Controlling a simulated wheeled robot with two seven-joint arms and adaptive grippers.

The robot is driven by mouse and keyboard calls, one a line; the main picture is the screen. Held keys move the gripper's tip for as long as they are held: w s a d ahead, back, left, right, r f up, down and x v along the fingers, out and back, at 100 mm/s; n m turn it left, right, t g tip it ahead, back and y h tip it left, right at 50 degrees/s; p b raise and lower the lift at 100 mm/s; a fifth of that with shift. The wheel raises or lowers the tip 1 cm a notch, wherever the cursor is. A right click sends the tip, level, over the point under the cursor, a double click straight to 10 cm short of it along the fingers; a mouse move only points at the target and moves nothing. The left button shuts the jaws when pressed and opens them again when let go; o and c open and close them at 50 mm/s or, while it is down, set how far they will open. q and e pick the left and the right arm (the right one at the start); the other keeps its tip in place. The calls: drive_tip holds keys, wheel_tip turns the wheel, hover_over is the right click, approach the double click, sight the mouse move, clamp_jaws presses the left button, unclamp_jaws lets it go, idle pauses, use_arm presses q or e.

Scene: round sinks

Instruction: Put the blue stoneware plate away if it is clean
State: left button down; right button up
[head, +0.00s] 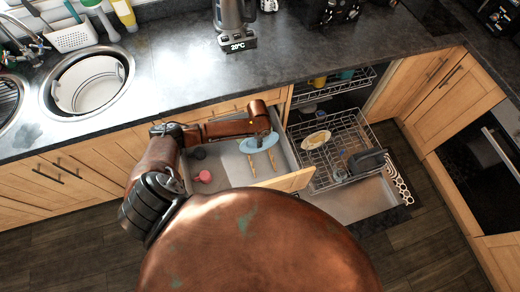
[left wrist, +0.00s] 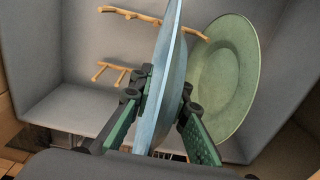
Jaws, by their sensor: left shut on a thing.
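My left gripper (head: 262,133) is shut on the blue plate (head: 256,144) over the open drawer (head: 222,170). In the left wrist view the gripper (left wrist: 163,112) has one finger on each side of the blue plate (left wrist: 173,75), which stands nearly edge-on. Little of its faces shows, so I cannot tell fully whether it is clean; no dirt shows on the visible part. A green plate (left wrist: 228,75) leans in the drawer just right of it. Light wooden pegs (left wrist: 112,73) stand in the drawer on the left. My right gripper is not in view.
A pink item (head: 204,176) lies in the drawer's left part. Right of the drawer, the dishwasher's lower rack (head: 345,125) is pulled out, holding a pale yellow plate (head: 316,139) and a dark pan (head: 367,160). A round sink (head: 90,84) and a kettle (head: 232,17) are on the counter.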

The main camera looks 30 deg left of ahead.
use_arm(q)
wheel_tip(320, 180, down, 3)
drive_tip(key=shift+w+d+f, duration=0.1)
drive_tip(key=shift+f+b, duration=0.7)
drive_tip(key=shift+f, duration=1)
drive_tip(key=shift+f, duration=0.15)
drive_tip(key=c, duration=1.8)
unclamp_jaws()
drive_tip(key=shift+c, duration=0.2)
wheel_tip(320, 180, up, 12)
drive_tip(key=p, duration=0.3)
